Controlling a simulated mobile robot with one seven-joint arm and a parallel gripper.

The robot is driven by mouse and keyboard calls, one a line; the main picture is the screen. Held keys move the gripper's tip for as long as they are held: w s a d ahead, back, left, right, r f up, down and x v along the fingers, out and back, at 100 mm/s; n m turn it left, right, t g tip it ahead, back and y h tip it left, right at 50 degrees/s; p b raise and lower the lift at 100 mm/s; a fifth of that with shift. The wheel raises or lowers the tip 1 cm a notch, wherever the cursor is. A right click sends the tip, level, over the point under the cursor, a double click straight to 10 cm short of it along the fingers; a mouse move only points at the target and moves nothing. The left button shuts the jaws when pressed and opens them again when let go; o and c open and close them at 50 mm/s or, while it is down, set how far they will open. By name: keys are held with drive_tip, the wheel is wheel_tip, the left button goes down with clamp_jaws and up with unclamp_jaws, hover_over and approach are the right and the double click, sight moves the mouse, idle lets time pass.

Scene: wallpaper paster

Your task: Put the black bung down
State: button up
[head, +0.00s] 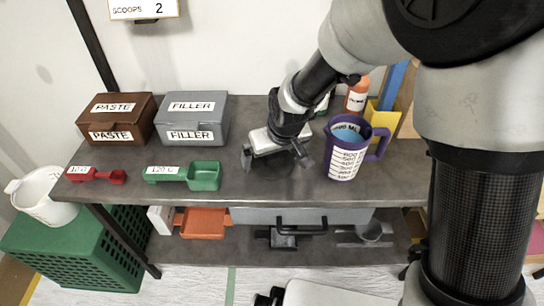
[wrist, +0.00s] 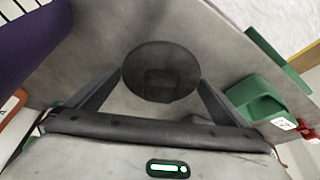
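The black bung (wrist: 160,72) shows in the wrist view as a dark round disc. It lies between the two fingers of my gripper (wrist: 160,82), with a fingertip against each side of it. Grey worktop shows around it. In the head view my gripper (head: 275,160) points down, low over the middle of the grey worktop (head: 240,205), between the green scoop and the purple jug. The bung is hard to make out there, dark among the gripper's parts. I cannot tell whether its underside touches the worktop.
The purple jug (head: 347,152) stands close on the right. The green scoop (head: 204,175) and red scoop (head: 97,175) lie to the left. The brown paste box (head: 121,112) and grey filler box (head: 191,112) stand behind. Worktop is clear in front of the gripper.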

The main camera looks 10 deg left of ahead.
drive_tip(key=shift+r, duration=0.55)
drive_tip(key=p+v, duration=0.3)
drive_tip(key=v, duration=0.8)
drive_tip(key=shift+s, duration=0.15)
